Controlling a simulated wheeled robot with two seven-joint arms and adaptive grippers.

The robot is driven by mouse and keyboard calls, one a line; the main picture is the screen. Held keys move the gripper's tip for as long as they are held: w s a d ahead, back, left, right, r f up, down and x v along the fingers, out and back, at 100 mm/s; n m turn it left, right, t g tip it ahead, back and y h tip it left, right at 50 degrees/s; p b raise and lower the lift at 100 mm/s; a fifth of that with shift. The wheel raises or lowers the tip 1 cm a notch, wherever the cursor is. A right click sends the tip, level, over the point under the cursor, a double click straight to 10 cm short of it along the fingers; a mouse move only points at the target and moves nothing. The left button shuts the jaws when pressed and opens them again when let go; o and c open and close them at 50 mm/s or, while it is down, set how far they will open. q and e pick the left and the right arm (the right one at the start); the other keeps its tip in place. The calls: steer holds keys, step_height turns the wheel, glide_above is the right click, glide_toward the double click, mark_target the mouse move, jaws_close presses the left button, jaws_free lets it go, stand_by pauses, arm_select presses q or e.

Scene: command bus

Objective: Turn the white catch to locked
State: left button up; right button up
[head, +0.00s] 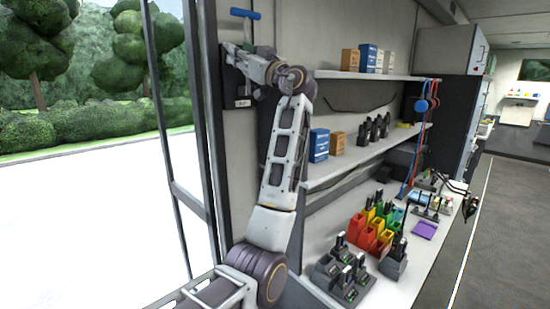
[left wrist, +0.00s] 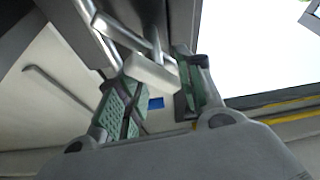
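The white catch (left wrist: 152,72) shows in the left wrist view as a pale block at the end of a grey metal bar, in front of or between my fingertips. My left gripper (left wrist: 158,75) is open, with one green-padded finger on each side of the catch. I cannot tell whether either pad touches it. In the head view my left gripper (head: 238,52) is at the wall post beside the doorway, below a blue T-shaped handle (head: 245,14). My wrist and gripper hide the catch there. My right gripper is not in view.
Shelves (head: 365,75) with boxes stand right of my arm. Below, a counter (head: 408,272) holds radios in chargers and coloured bins (head: 375,228). Red and blue cables (head: 424,110) hang at the shelf end. The glazed doorway (head: 175,130) is at left; the aisle floor (head: 505,230) is clear.

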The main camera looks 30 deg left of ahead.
arm_select(q)
steer(key=shift+w+m+t+p, duration=0.1)
steer(key=shift+m+t+p, duration=0.45)
steer(key=shift+m, duration=0.65)
steer(key=shift+d+f+t+h, duration=0.2)
steer(key=shift+d+t+h, duration=0.05)
steer(key=shift+d+h, duration=0.1)
steer(key=b+v, duration=0.4)
steer(key=v, duration=0.9)
steer(key=w+a+f+m+t+h, duration=0.1)
steer(key=w+f+m+h, duration=0.2)
steer(key=f, duration=0.9)
steer(key=w+a+f+m+t+h, duration=0.2)
steer(key=w+f+m+h, duration=0.1)
steer(key=f, duration=1)
steer(key=shift+w+f+m+p, duration=0.3)
steer(key=shift+w+m, duration=0.3)
steer(key=shift+w, duration=0.45)
steer(key=shift+a+r, duration=0.1)
steer(key=shift+r, duration=0.05)
